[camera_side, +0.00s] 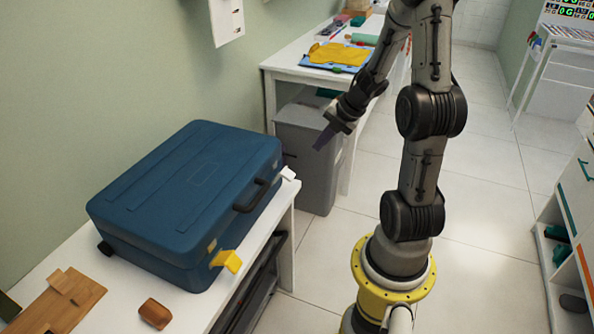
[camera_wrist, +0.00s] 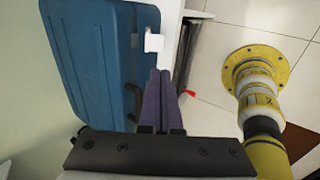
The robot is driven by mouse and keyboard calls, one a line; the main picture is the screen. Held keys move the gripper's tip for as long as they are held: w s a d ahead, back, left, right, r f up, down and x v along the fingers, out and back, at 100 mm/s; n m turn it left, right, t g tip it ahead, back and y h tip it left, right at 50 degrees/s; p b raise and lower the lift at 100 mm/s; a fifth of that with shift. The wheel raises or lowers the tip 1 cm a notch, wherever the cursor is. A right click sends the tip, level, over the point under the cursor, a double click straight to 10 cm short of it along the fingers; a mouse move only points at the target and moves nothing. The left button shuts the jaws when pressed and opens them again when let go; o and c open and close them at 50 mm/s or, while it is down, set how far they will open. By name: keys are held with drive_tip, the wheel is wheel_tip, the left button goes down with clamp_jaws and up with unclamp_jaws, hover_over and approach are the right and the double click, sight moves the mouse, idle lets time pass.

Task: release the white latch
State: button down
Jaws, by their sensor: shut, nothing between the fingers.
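The white latch (camera_side: 288,173) sticks out from the front of the blue suitcase (camera_side: 170,190), near its far right corner. It also shows in the wrist view (camera_wrist: 154,42), just beyond my fingertips. My gripper (camera_side: 323,138) is up and to the right of the latch in the side view, apart from it. In the wrist view my gripper (camera_wrist: 160,75) has its two purple fingers together with nothing between them. A yellow latch (camera_side: 228,261) sticks out at the near end of the suitcase front. The dark handle (camera_side: 250,195) lies between the latches.
The suitcase lies closed on a white table (camera_side: 200,305). A brown wooden block (camera_side: 155,313) and a wooden board (camera_side: 62,303) lie near it. A grey bin (camera_side: 303,165) stands behind my gripper.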

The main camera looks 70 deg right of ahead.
drive_tip(key=x, duration=1.4)
drive_tip(key=shift+s+d, duration=0.1)
drive_tip(key=shift+d, duration=0.2)
drive_tip(key=shift+s+f, duration=0.1)
drive_tip(key=shift+s+f, duration=0.4)
drive_tip(key=shift+f, duration=0.5)
drive_tip(key=shift+s+f, duration=0.4)
drive_tip(key=shift+f, duration=0.45)
drive_tip(key=shift+r, duration=0.1)
approach(293, 176)
drive_tip(key=s+r, duration=0.4)
drive_tip(key=s, duration=0.1)
drive_tip(key=shift+a, duration=0.2)
